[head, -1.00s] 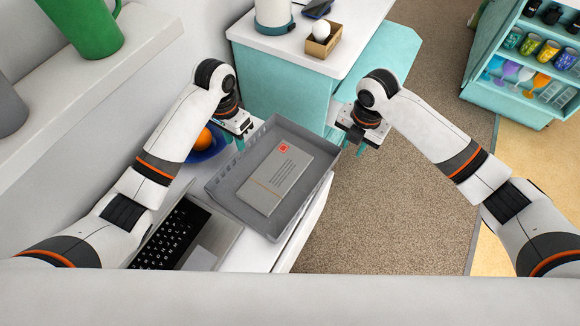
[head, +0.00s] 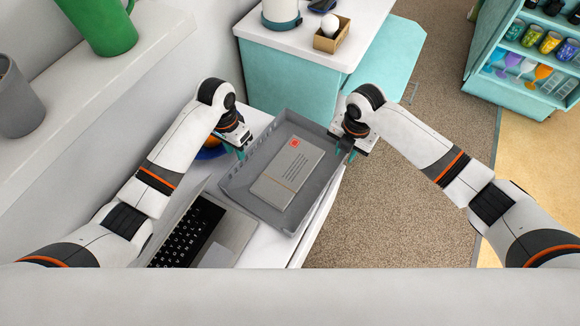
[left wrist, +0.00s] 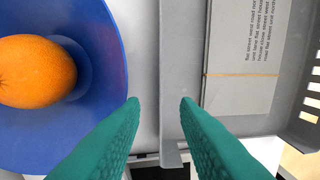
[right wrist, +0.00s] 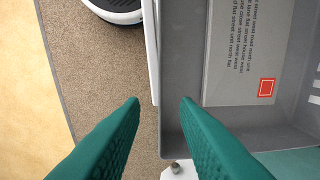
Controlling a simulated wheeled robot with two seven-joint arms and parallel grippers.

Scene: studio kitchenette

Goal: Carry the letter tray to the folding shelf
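The grey letter tray (head: 232,190) lies on a white surface and holds a grey letter with a red stamp (head: 288,172). My left gripper (head: 241,153) is open at the tray's left side. In the left wrist view, the tray wall (left wrist: 169,80) runs between its fingertips. My right gripper (head: 347,152) is open at the tray's right side. In the right wrist view, the tray's wall (right wrist: 162,100) shows between its fingertips. I cannot tell whether any finger touches the tray. A teal flap (head: 395,65) beside the cabinet looks like the folding shelf.
A blue plate (left wrist: 110,90) with an orange (left wrist: 38,72) sits beside the left finger. A laptop (head: 185,235) lies close to the tray's near left. A small box with an egg (head: 330,38) stands on the cabinet top (head: 295,38). The flap's visible top looks clear.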

